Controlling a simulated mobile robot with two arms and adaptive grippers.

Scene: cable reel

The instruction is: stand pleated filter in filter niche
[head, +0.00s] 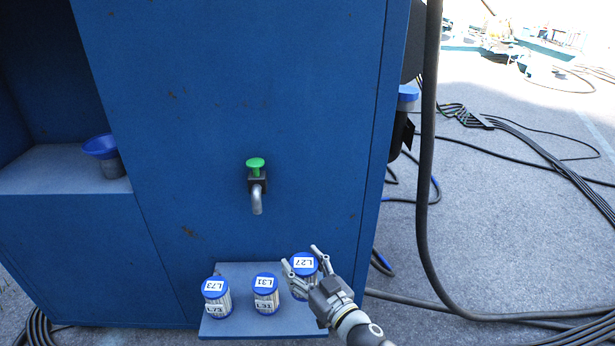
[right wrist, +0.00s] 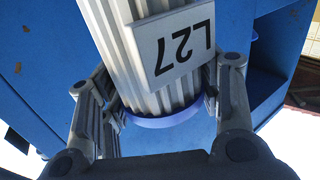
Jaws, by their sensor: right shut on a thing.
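Three pleated filters with blue caps and white labels show in the head view: L73 (head: 216,298), L31 (head: 265,294) and L27 (head: 303,264). My right gripper (head: 303,267) is shut on L27, with a finger on each side. The right wrist view shows L27's pale pleats (right wrist: 150,85), its label and blue end ring between the fingers (right wrist: 160,105). I cannot tell whether L27 touches the shelf. An open recess (head: 60,172) in the blue cabinet, at the left, may be the filter niche. My left gripper is out of view.
L73 and L31 stand on a low blue shelf (head: 245,327). A blue funnel-like cup (head: 103,150) stands at the recess's right side. A green-topped tap (head: 256,180) juts from the cabinet front (head: 180,100). A thick dark hose (head: 428,150) hangs at right; cables cross the floor.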

